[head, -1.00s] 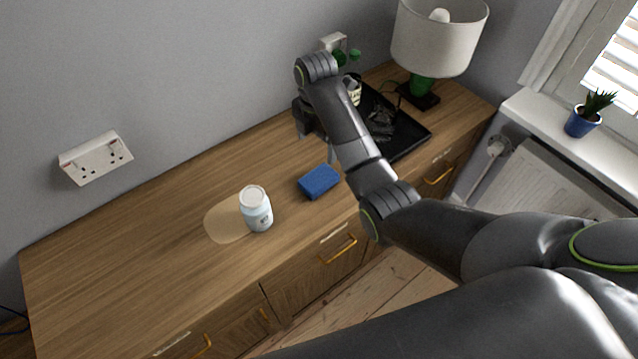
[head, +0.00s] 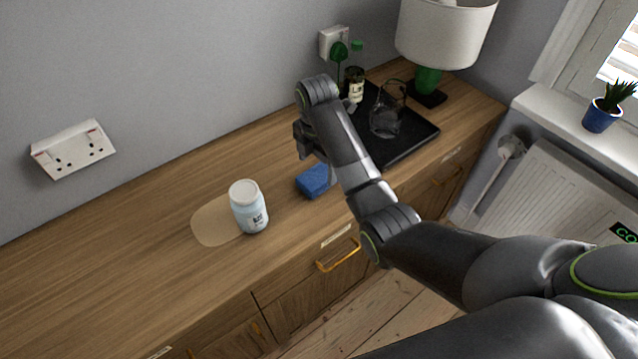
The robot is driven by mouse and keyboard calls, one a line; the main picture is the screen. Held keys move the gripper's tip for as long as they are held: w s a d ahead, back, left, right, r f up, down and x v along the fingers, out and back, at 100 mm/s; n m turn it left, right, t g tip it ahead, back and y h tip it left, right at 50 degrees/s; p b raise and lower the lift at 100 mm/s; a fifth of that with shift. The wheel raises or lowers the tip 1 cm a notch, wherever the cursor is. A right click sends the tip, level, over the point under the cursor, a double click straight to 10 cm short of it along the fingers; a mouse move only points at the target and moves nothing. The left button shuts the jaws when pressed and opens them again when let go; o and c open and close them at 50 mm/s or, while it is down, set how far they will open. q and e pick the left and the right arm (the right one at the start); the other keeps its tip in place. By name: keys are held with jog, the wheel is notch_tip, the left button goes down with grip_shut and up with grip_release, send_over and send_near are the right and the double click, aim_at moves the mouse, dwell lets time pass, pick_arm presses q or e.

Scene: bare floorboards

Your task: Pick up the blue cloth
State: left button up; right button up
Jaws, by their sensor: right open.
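The blue cloth (head: 313,181) lies on the wooden sideboard top as a small, thick, block-like piece, in the middle of the head view. My right arm reaches in from the right, and its wrist hangs over the cloth's far side. My right gripper (head: 316,160) points down just above and behind the cloth, close to it. It is open, with nothing seen in it. The arm hides the cloth's right end and part of the fingers, so I cannot tell if they touch it. My left gripper is not in view.
A black tray (head: 412,137) holds a glass jug (head: 388,112) and a dark bottle (head: 354,85). A lamp (head: 445,35) stands behind. The sideboard's left side is clear.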

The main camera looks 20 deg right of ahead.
aim_at(319, 174)
jog(key=f, duration=0.4)
jog(key=shift+w+d+p, duration=0.3)
jog(key=shift+w+d, duration=0.05)
jog(key=shift+d, duration=0.05)
jog(key=shift+f, duration=0.5)
jog(key=c, duration=1.1)
jog(key=shift+o, duration=0.2)
notch_tip(319, 174, up, 5)
jog(key=shift+w+f, duration=0.1)
jog(key=shift+w, duration=0.05)
notch_tip(319, 174, up, 4)
jog(key=shift+f+p, duration=0.1)
jog(key=shift+p, duration=0.95)
jog(key=shift+r+p, duration=0.7)
